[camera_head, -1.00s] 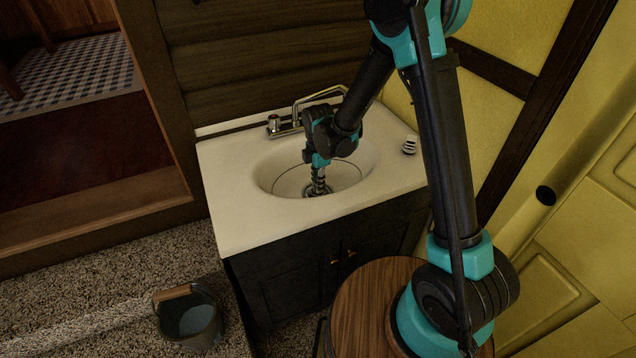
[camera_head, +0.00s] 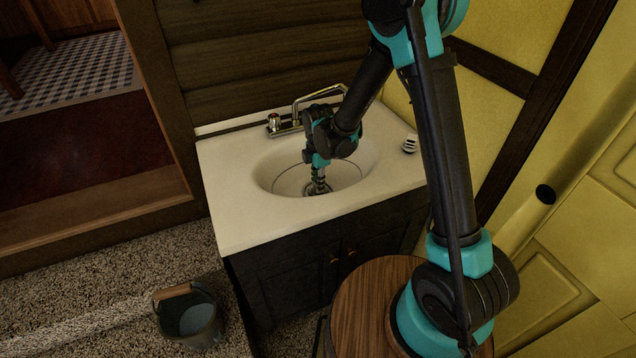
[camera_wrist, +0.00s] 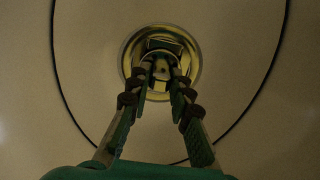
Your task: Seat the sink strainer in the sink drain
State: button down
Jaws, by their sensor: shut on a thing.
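The white oval sink (camera_head: 282,168) is set in a pale countertop. In the wrist view the sink drain (camera_wrist: 128,52) is a shiny round metal ring at the top middle. The sink strainer (camera_wrist: 163,44) is a small metal piece within the drain ring. My gripper (camera_wrist: 162,72) is shut on the strainer, with its two fingers converging over the drain. In the head view my gripper (camera_head: 318,187) points down into the basin at the drain. The fingers hide part of the strainer, and I cannot tell whether it is fully seated.
A faucet (camera_head: 300,118) stands behind the basin. A small white striped object (camera_head: 410,144) sits on the counter at right. A bucket (camera_head: 190,325) stands on the floor at lower left. A round wooden top (camera_head: 358,305) lies in front of the cabinet.

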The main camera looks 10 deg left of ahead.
jog(key=shift+f, duration=0.4)
dwell(1.4)
jog(key=c, duration=0.8)
grip_release()
jog(key=shift+r, duration=0.15)
jog(key=shift+r, duration=3.4)
